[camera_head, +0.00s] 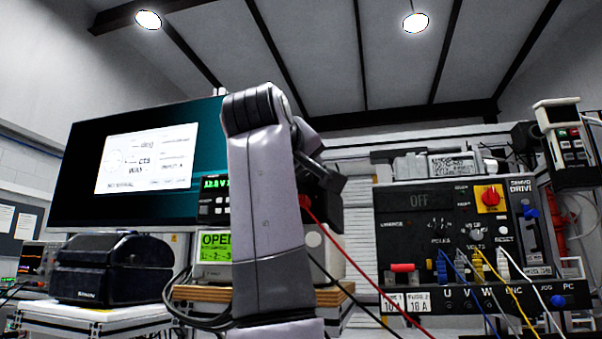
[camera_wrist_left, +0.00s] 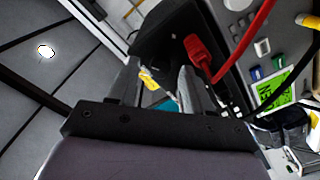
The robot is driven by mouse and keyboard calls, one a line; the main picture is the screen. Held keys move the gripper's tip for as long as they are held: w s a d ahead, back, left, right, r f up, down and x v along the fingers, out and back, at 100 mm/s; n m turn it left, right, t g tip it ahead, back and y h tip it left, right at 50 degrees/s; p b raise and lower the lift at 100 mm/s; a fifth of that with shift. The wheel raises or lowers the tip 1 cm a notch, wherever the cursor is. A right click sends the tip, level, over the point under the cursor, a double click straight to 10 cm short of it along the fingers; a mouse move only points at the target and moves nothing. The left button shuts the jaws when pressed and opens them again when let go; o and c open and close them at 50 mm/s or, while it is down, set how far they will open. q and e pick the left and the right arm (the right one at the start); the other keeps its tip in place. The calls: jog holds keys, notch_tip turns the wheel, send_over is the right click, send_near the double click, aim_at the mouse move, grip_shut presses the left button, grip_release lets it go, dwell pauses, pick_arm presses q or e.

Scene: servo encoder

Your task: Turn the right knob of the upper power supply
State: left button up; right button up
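The upper power supply (camera_head: 214,208) has a dark front and a small green display in the head view. My left arm covers its right side, so its right knob is hidden there. My left gripper (camera_head: 325,182) shows partly behind my arm, right of the supply. In the left wrist view the gripper (camera_wrist_left: 160,84) has two fingers apart with a visible gap and nothing held between them. A dark housing (camera_wrist_left: 168,38) lies beyond the fingertips, with a red plug (camera_wrist_left: 200,52) in it; I cannot make out the right knob. My right gripper is not in view.
A lower unit with a green display (camera_head: 216,247) stands below the supply. Red and black cables run right from near the gripper. A servo drive panel (camera_head: 425,225) with several plugged cables stands right. A monitor (camera_head: 90,165) and black case (camera_head: 112,270) are left.

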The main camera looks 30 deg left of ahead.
pick_arm(q)
grip_shut()
jog(key=shift+m, duration=0.4)
jog(key=m, duration=0.4)
jog(key=shift+p, duration=0.35)
jog(key=m, duration=0.3)
jog(key=shift+m, duration=0.3)
jog(key=m, duration=0.4)
jog(key=shift+r+m+p, duration=0.1)
jog(key=shift+m+p, duration=0.2)
jog(key=shift+p, duration=0.1)
jog(key=m, duration=0.4)
jog(key=shift+m, duration=0.3)
